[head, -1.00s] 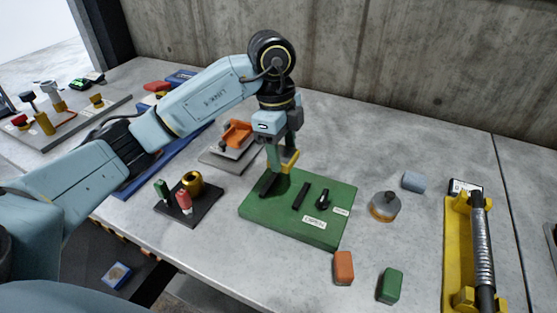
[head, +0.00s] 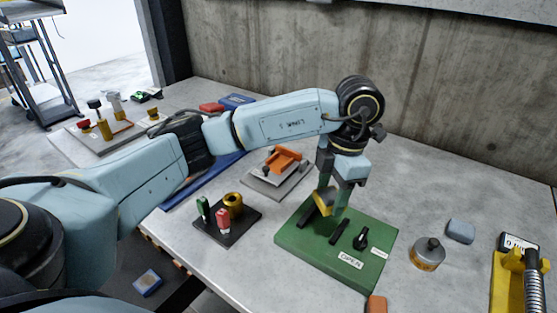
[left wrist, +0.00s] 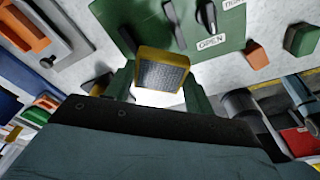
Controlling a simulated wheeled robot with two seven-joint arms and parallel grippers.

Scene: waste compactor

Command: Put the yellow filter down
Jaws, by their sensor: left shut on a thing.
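The yellow filter (head: 322,204) is a small block with a yellow frame. My left gripper (head: 333,208) is shut on it, above the far left part of the green board (head: 335,268). In the left wrist view the filter (left wrist: 160,72) shows a grey mesh face between the fingers (left wrist: 158,90). The board carries black bars, a black knob (head: 361,238) and an OPEN label. I cannot tell whether the filter touches the board. My right gripper is not in view.
A black plate (head: 228,233) with green, red and brass parts stands left of the board. An orange part sits on a grey plate (head: 272,186) behind. A round metal canister (head: 428,254) and a blue-grey block (head: 461,231) lie right. Bare table lies behind the board.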

